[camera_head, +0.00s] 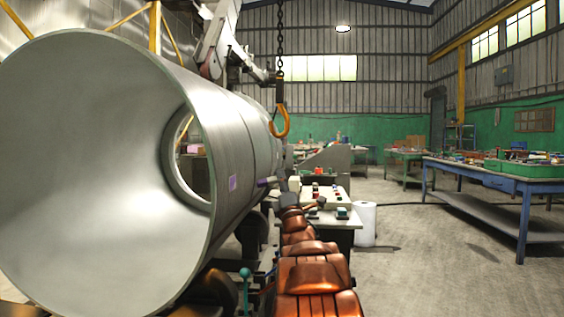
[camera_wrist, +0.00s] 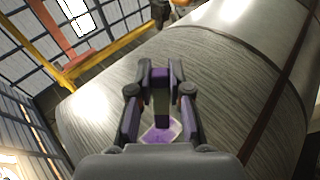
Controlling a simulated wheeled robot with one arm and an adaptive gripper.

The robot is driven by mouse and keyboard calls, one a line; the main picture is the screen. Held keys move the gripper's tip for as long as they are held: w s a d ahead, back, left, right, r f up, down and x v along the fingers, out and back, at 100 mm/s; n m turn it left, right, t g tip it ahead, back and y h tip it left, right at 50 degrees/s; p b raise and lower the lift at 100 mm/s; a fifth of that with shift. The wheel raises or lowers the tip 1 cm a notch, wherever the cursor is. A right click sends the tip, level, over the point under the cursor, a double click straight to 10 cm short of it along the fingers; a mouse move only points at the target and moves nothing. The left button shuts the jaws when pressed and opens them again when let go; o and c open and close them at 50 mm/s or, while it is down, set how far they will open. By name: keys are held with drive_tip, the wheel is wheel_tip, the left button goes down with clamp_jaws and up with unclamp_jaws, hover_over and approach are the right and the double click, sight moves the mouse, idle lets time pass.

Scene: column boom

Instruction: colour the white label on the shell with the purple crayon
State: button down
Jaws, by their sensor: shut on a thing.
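The shell (camera_head: 235,130) is a large grey metal cylinder lying on its side, its open end toward me; its curved wall fills much of the wrist view (camera_wrist: 230,110). A small label (camera_head: 233,183) on its outer side looks mostly purple. In the wrist view the label (camera_wrist: 160,133) is purple with pale patches toward its edges, partly hidden by my gripper. My gripper (camera_wrist: 161,82) is shut on the purple crayon (camera_wrist: 162,101). In the head view the crayon (camera_head: 263,183) points left at the label, with a visible gap between them.
A hook (camera_head: 280,122) hangs on a chain beside the shell. A control desk (camera_head: 325,195) and a white roll (camera_head: 365,223) stand beyond my arm. A blue workbench (camera_head: 490,175) is at the right. The floor between is mostly clear.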

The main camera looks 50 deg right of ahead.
sight(258, 183)
drive_tip(key=shift+w+d+p, duration=0.25)
drive_tip(key=shift+d+p, duration=0.2)
drive_tip(key=shift+p, duration=0.8)
drive_tip(key=shift+m+y, duration=0.4)
drive_tip(key=shift+w+a+f+p, duration=0.25)
drive_tip(key=shift+w+a+p, duration=0.3)
drive_tip(key=shift+w, duration=0.3)
drive_tip(key=shift+w+a+f+p, duration=0.2)
drive_tip(key=shift+w+a+p, duration=0.2)
drive_tip(key=shift+w+p, duration=0.35)
drive_tip(key=shift+w+a+f+p, duration=0.25)
drive_tip(key=shift+w+a+p, duration=0.25)
drive_tip(key=shift+w, duration=0.45)
drive_tip(key=shift+w+a+b, duration=0.5)
drive_tip(key=shift+w, duration=0.3)
drive_tip(key=shift+d, duration=0.1)
drive_tip(key=shift+w+d+f, duration=0.2)
drive_tip(key=shift+w+d, duration=0.1)
drive_tip(key=shift+d, duration=0.15)
drive_tip(key=shift+w+d+r+b, duration=0.1)
drive_tip(key=shift+w+d+b, duration=0.1)
drive_tip(key=shift+w+d, duration=0.3)
drive_tip(key=shift+w+d+b, duration=0.2)
drive_tip(key=shift+w+d, duration=0.1)
drive_tip(key=shift+d, duration=0.35)
